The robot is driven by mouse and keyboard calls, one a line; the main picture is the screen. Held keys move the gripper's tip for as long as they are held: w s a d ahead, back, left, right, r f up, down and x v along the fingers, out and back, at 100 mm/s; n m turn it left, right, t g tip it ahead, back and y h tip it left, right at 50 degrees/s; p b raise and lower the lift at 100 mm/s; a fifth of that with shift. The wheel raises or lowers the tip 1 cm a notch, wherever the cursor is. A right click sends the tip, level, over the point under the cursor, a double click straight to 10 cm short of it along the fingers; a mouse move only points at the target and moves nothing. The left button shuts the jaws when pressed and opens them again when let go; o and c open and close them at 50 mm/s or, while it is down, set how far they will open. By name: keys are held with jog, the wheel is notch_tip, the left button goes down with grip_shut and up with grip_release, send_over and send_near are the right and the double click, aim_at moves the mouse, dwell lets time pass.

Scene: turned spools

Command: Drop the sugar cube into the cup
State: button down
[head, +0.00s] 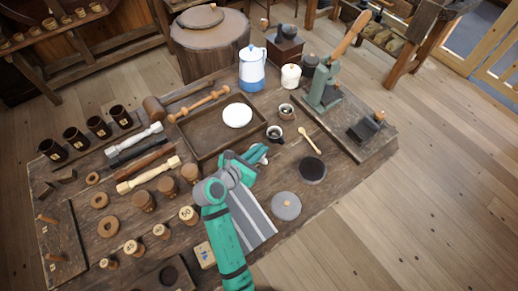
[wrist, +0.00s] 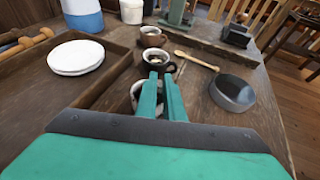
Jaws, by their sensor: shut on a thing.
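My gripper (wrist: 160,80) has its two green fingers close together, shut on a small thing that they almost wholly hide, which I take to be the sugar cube. Several small cups stand on the table. A brown cup (wrist: 152,37) is farthest away. A dark cup (wrist: 158,54) with something pale inside stands just beyond the fingertips. Another cup (wrist: 136,92) is nearer, partly hidden behind the left finger. In the head view my gripper (head: 262,156) is just below the dark cup (head: 275,134), with the brown cup (head: 286,110) above it.
A wooden tray (head: 205,152) with a white disc (head: 237,115) lies to the left. A wooden spoon (head: 310,141), a dark round dish (head: 312,169) and a grey lid (head: 286,206) are to the right. A blue-white pot (head: 252,68) and a green press (head: 325,88) stand behind.

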jog(key=shift+f, duration=0.2)
jog(key=c, duration=1.8)
grip_release()
jog(key=v, duration=1.1)
jog(key=shift+w, duration=0.1)
